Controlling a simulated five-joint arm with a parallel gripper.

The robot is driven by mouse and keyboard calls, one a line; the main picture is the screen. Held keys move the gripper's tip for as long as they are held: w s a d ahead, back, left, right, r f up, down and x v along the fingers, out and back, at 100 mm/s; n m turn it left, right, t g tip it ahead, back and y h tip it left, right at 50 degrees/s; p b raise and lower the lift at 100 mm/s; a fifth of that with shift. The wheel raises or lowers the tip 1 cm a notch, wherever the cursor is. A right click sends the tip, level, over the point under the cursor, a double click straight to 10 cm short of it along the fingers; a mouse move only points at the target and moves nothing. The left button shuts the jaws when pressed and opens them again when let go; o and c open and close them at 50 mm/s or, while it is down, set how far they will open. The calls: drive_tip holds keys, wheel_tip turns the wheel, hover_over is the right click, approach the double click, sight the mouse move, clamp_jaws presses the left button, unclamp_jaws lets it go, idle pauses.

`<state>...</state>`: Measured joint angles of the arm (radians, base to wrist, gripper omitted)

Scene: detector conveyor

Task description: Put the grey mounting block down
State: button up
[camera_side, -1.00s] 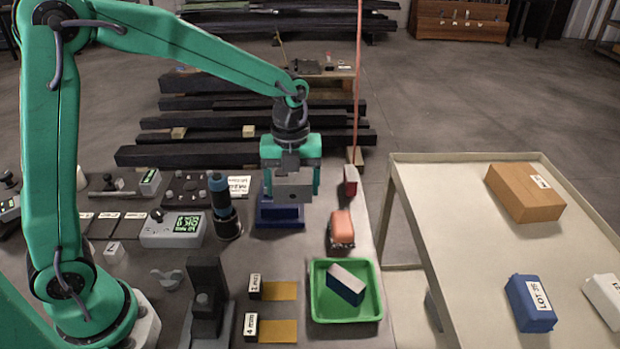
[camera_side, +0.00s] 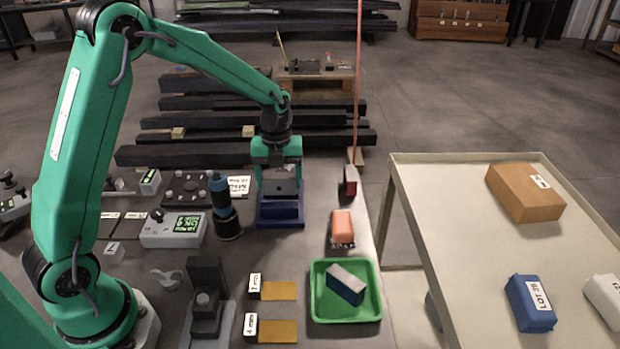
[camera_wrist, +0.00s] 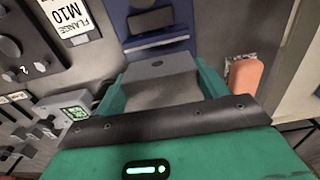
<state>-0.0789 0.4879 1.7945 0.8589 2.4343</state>
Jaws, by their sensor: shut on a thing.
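My gripper (camera_side: 280,188) is shut on the grey mounting block (camera_side: 283,184). In the side view the block is between the green fingers, at the back part of a dark blue fixture (camera_side: 281,217). I cannot tell whether it touches the fixture. In the wrist view the grey block (camera_wrist: 160,88) fills the space between the two fingers (camera_wrist: 160,80), and the blue fixture (camera_wrist: 143,4) shows just beyond it. The block's underside is hidden.
A dark cylinder with a blue top (camera_side: 220,200) stands close on the left. An orange block (camera_side: 342,225) and a red-and-grey piece (camera_side: 350,182) are on the right. A cream table (camera_side: 450,215) stands further right.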

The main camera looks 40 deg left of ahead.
sight(280, 191)
drive_tip(key=shift+f, duration=2)
drive_tip(key=shift+f, duration=0.1)
drive_tip(key=o, duration=1.3)
drive_tip(key=shift+c, duration=0.2)
wheel_tip(280, 191, up, 12)
drive_tip(key=shift+r, duration=0.1)
